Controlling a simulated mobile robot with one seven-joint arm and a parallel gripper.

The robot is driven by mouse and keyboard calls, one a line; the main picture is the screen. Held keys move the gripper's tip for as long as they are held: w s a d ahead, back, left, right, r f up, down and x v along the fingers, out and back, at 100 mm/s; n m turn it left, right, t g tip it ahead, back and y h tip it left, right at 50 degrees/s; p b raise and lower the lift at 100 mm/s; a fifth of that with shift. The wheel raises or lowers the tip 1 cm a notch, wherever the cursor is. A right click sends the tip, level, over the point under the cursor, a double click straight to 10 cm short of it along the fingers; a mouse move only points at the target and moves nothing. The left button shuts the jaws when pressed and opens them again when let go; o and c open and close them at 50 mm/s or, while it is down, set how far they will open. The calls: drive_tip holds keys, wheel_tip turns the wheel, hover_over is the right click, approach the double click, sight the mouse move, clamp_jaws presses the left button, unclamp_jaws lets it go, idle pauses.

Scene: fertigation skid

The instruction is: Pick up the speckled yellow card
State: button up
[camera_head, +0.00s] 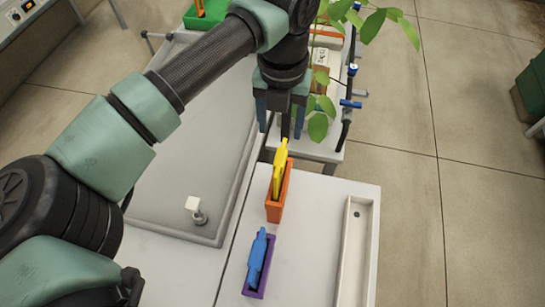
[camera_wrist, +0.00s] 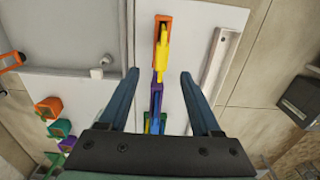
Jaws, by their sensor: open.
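The yellow card (camera_head: 279,166) stands upright in an orange holder (camera_head: 286,194) on the white table; I cannot make out speckles. It also shows in the wrist view (camera_wrist: 162,47), ahead of the fingers, with the orange holder (camera_wrist: 164,20) around its far end. My gripper (camera_head: 281,126) is open and empty. In the head view it appears just beyond the top of the card. In the wrist view my gripper (camera_wrist: 160,76) has its two blue fingers spread wide, with the yellow card lined up between them but further off. I see no contact.
A blue card (camera_head: 258,257) stands in a purple holder (camera_head: 266,280) nearer on the same table. A long white tray (camera_head: 354,250) lies to the right. A leafy plant (camera_head: 318,125) and pipes stand behind. A grey lidded surface (camera_head: 190,160) is at left.

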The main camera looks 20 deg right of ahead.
drive_tip(key=p, duration=0.1)
hover_over(281, 156)
wheel_tip(281, 156, down, 4)
drive_tip(key=shift+w+f, duration=0.1)
drive_tip(key=shift+f, duration=0.05)
drive_tip(key=shift+f+p, duration=1.15)
drive_tip(key=shift+f, duration=2)
clamp_jaws()
